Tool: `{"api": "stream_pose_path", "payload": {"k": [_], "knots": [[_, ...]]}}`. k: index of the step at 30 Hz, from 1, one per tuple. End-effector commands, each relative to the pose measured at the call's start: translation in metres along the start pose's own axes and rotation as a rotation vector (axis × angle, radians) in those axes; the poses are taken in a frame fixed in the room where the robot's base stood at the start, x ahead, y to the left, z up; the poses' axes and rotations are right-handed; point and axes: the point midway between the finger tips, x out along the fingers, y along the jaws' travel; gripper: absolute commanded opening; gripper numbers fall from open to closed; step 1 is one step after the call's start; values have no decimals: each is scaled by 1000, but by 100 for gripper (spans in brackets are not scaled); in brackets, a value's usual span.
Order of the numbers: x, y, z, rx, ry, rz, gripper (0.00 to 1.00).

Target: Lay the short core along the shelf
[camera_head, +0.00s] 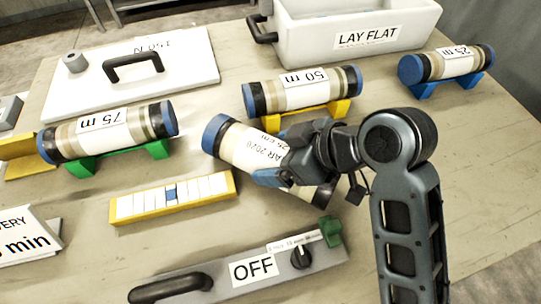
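Three banded cores rest on cradles: "75 m" (105,132) on green, "50 m" (300,90) on yellow, and "25 m" (447,64) on blue. I cannot tell from the labels which one is the short core. No shelf is clearly identifiable.
A white bin (360,30) marked "LAY FLAT" stands at the back. A white lid or board (185,65) with a black handle is back left. A yellow-edged strip (172,198) and a grey panel (240,272) reading "OFF", with a knob, lie in front. The table's right side is clear.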

Motion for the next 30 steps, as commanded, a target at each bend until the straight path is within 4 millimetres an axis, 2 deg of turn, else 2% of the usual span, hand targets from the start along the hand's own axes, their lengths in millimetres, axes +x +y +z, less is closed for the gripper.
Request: {"api": "stream_pose_path", "payload": {"k": [2,21,30], "knots": [[0,0,0,0,-1,0,67],[0,0,1,1,-1,-1,6],[-2,0,-3,-2,5,2,5]]}}
